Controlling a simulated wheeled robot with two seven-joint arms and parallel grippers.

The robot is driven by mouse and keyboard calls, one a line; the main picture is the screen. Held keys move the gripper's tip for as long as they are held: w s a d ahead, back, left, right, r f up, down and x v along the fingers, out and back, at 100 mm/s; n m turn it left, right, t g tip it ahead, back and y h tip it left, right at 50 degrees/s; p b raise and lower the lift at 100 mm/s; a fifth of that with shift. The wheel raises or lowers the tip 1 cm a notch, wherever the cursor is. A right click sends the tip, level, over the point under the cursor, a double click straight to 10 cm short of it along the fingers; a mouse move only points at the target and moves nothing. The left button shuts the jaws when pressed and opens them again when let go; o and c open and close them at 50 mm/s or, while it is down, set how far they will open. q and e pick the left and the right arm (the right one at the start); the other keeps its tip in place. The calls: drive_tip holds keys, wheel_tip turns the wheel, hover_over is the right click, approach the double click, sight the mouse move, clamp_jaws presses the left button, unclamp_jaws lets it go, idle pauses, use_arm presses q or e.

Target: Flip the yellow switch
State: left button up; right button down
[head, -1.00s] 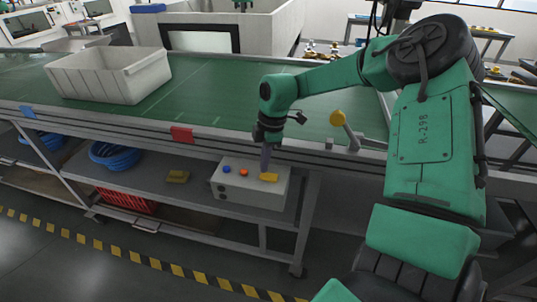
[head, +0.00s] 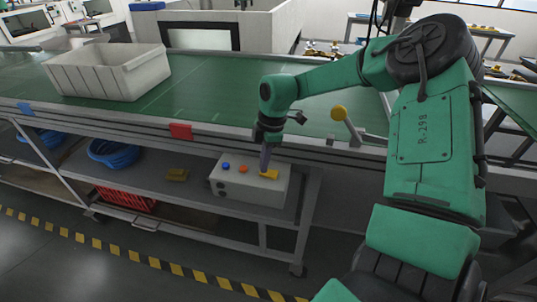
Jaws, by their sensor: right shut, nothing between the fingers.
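The yellow switch (head: 270,174) sits on top of a white control box (head: 248,190) on the lower shelf, to the right of a blue button (head: 226,166) and an orange-red button (head: 243,169). My right gripper (head: 264,170) points down with its shut, empty fingers at the left part of the yellow switch. It looks to be touching or very near it; I cannot tell which. The fingers hide part of the switch. My left gripper is not in view.
Above the shelf is a green conveyor (head: 215,90) carrying a white bin (head: 108,72).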

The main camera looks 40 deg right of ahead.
drive_tip(key=shift+f, duration=0.1)
drive_tip(key=shift+r+p, duration=2.2)
drive_tip(key=shift+r, duration=1.35)
drive_tip(key=shift+f, duration=0.15)
